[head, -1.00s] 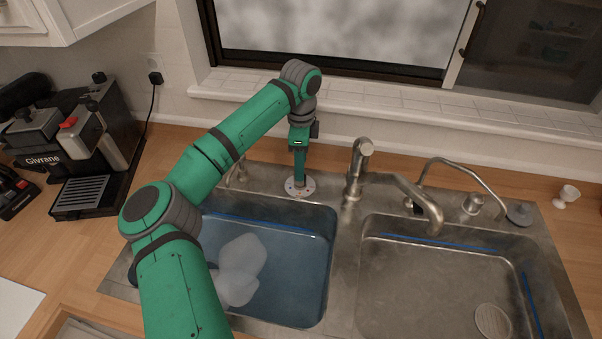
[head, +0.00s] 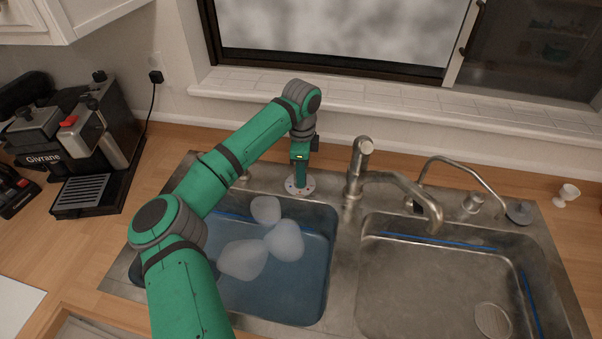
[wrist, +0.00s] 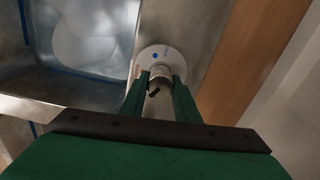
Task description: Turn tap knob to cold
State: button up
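The tap knob's round white base plate (head: 300,186) sits on the sink's back deck, behind the left basin. In the wrist view the plate (wrist: 154,53) shows a blue dot and a faint reddish mark, with a short metal knob (wrist: 159,72) standing from it. My gripper (head: 299,176) points down at the knob. In the wrist view my gripper's fingers (wrist: 160,80) are apart, one on each side of the knob, with what look like small gaps. Firm contact cannot be made out. In the head view the knob is mostly hidden by my gripper.
The tall metal faucet (head: 358,165) stands just right of my gripper, its spout over the right basin (head: 430,280). The left basin holds bluish water with several whitish blobs (head: 285,240). The window ledge (head: 400,105) is behind, and a coffee machine (head: 80,150) stands at left.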

jog(key=shift+a+m, duration=0.15)
jog(key=shift+m, duration=0.15)
jog(key=m, duration=0.5)
jog(key=shift+a, duration=0.2)
jog(key=m, duration=1.1)
jog(key=shift+w+r, duration=0.1)
jog(key=shift+w, duration=0.05)
jog(key=shift+a+m, duration=0.2)
jog(key=shift+m, duration=0.7)
jog(key=m, duration=0.5)
jog(key=shift+s+d, duration=0.1)
jog(key=shift+s, duration=0.15)
jog(key=shift+m, duration=0.3)
jog(key=o, duration=1)
jog(key=shift+d, duration=0.1)
jog(key=shift+o, duration=0.2)
